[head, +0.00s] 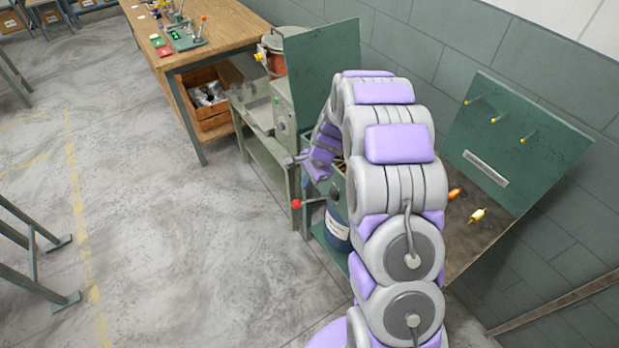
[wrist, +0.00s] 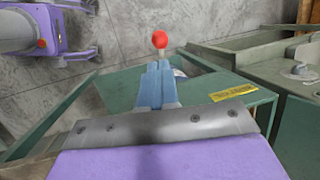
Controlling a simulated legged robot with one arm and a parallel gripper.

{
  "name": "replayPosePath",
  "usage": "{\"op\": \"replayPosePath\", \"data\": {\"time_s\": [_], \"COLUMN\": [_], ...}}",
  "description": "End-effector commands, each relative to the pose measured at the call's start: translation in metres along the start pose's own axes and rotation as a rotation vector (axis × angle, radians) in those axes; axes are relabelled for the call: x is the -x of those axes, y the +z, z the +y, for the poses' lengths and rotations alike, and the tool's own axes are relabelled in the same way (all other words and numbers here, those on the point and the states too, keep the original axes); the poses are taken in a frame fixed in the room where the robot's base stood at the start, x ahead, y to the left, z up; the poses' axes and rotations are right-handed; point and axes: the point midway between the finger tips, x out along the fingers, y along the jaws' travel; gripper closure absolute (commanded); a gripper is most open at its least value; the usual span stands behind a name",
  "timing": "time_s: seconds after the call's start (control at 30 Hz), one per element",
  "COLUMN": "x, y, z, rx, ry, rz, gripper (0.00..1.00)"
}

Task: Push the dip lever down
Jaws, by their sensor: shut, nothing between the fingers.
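The lever with a red ball knob (head: 297,203) sticks out to the left from the front of the green cabinet (head: 338,187) in the head view. In the wrist view its red knob (wrist: 160,39) shows just beyond my fingertips; most of its rod is hidden behind the fingers there. My gripper (head: 293,160) is shut and empty, above and close to the knob in the head view. Its blue fingers (wrist: 157,66) point toward the knob in the wrist view. I cannot tell whether they touch the lever.
A green board with pegs (head: 520,145) stands to the right. A wooden bench (head: 215,30) is at the back, with a crate (head: 208,98) under it.

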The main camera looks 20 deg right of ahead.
Motion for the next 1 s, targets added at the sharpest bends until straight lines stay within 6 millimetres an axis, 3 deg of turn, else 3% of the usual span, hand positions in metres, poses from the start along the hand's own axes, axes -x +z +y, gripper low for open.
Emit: {"op": "replayPosePath", "data": {"time_s": [0.2, 0.4, 0.6, 1.0], "x": [-0.046, -0.074, -0.087, -0.088], "y": [0.0, 0.001, 0.0, 0.0], "z": [0.001, 0.001, 0.001, 0.001], "rx": [0.001, 0.001, 0.0, 0.001], "ry": [0.002, 0.002, 0.0, 0.0], "rz": [-0.001, -0.001, 0.0, 0.002], "gripper": [1.0, 1.0, 1.0, 1.0]}}
